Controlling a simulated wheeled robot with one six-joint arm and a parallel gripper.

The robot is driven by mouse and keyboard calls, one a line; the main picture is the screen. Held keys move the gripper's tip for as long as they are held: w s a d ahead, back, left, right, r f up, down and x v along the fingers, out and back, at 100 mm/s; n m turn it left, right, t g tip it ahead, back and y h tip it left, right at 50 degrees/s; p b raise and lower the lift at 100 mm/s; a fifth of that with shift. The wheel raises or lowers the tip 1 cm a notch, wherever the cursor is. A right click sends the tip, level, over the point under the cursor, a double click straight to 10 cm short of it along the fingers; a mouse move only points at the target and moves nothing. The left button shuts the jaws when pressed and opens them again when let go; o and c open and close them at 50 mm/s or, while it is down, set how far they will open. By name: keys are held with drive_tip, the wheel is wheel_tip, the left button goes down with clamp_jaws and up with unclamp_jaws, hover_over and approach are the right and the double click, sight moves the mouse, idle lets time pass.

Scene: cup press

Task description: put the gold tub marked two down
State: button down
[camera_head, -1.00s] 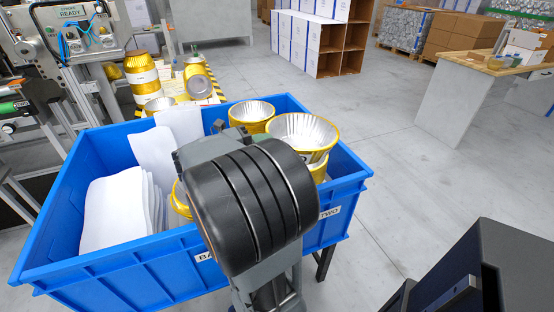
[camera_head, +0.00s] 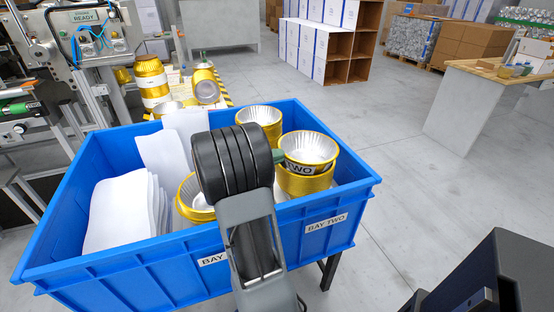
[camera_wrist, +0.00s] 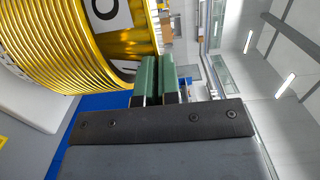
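In the head view a green fingertip shows at the tub's left side; my arm hides the rest.
The blue crate (camera_head: 130,262) has BAY labels on its front wall. White sheets (camera_head: 120,212) fill its left. Gold tubs stand at the back (camera_head: 259,118) and by my arm (camera_head: 190,192). A press (camera_head: 80,35) and more tubs (camera_head: 151,80) are beyond.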

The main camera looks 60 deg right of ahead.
drive_tip(key=shift+f, duration=0.55)
drive_tip(key=shift+f+b, duration=0.35)
drive_tip(key=shift+b, duration=0.2)
drive_tip(key=shift+f, duration=0.15)
drive_tip(key=c, duration=1.3)
unclamp_jaws()
drive_tip(key=shift+c, duration=0.2)
drive_tip(key=v, duration=0.4)
drive_tip(key=r+v, duration=0.1)
drive_tip(key=v, duration=0.3)
drive_tip(key=p+v, duration=0.1)
drive_tip(key=v, duration=0.3)
drive_tip(key=shift+a+r, duration=0.1)
drive_tip(key=shift+r, duration=0.05)
